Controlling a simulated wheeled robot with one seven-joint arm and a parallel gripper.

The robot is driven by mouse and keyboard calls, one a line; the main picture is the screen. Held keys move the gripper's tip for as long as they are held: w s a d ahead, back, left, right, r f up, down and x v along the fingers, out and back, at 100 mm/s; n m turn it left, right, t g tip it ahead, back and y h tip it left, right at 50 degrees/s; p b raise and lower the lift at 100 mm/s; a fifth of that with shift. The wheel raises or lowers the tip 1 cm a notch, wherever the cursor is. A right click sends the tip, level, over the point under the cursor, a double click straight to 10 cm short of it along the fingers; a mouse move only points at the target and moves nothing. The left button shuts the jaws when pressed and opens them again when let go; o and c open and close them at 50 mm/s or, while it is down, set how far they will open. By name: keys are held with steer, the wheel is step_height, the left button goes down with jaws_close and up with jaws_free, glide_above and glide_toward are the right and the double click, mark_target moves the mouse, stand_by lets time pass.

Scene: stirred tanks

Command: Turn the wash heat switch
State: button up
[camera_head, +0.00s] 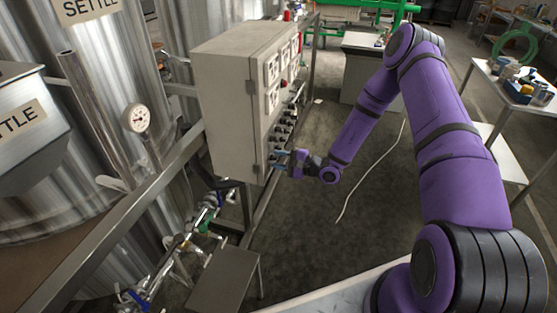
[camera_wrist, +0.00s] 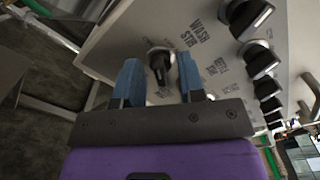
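My gripper (camera_wrist: 158,78) is open, its two blue fingers apart, at the panel face in the wrist view. A black knob (camera_wrist: 160,63) with a pale round base sits between the fingertips. I cannot tell whether the fingers touch it. The words "WASH STIR" are printed beside it, towards the large black switches. No label reading "wash heat" is legible, and the gripper may hide part of the print. In the head view my gripper (camera_head: 284,161) is at the lower front of the grey control cabinet (camera_head: 232,110); the knob is too small to make out there.
Several black switches with pale pointers (camera_wrist: 249,17) run in a row along the panel on the right. Steel tanks (camera_head: 35,190) and a pressure gauge (camera_head: 137,118) stand left of the cabinet. The floor (camera_head: 330,225) right of the cabinet is open, with a white cable on it.

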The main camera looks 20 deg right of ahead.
steer(key=shift+a, duration=0.1)
jaws_close()
steer(key=shift+m, duration=0.3)
steer(key=m, duration=0.3)
steer(key=shift+w, duration=0.1)
steer(key=shift+m, duration=2)
jaws_free()
